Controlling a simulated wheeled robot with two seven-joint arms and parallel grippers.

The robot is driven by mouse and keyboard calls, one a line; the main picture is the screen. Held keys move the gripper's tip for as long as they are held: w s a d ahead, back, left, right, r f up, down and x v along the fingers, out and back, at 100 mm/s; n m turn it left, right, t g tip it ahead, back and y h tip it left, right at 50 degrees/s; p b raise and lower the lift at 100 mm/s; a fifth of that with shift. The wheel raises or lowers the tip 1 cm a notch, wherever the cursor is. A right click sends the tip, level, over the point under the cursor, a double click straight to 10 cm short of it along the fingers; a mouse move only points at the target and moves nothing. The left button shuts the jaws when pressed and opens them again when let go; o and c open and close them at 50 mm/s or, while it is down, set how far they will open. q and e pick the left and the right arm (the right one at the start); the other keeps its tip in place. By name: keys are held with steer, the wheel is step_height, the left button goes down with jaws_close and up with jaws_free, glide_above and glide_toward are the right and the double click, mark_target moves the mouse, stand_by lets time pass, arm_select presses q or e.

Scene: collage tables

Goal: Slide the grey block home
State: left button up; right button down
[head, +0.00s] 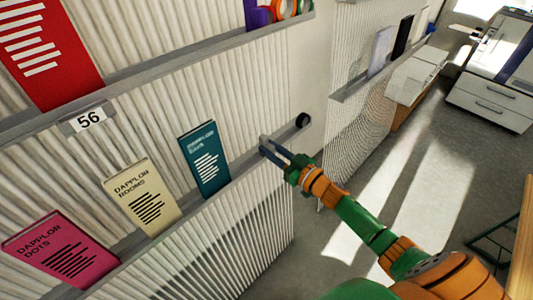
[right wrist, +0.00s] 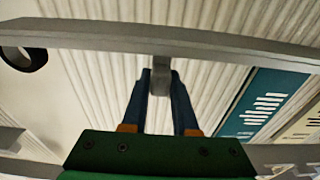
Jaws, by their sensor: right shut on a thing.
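The grey block (right wrist: 161,76) is a small grey piece at a grey rail (right wrist: 220,48), between my right gripper's fingertips in the right wrist view. My right gripper (head: 267,147) is shut on it, with dark blue fingers on either side. In the head view the fingers reach the lower rail of the ribbed panel, right of the teal book (head: 205,160). A black round piece (head: 302,120) sits farther right, near the panel's end, apart from the gripper. The fingers largely hide the block in the head view. My left gripper is not in view.
A cream book (head: 140,198) and a pink book (head: 60,250) stand left of the teal one. A plate reading 56 (head: 88,120) and a red book (head: 45,50) are above. Open floor (head: 370,200) lies right of the panel; a wooden table edge (head: 522,245) is at far right.

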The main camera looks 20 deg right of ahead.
steer(key=c, duration=1)
jaws_free()
steer(key=shift+o, duration=0.2)
steer(key=v, duration=0.7)
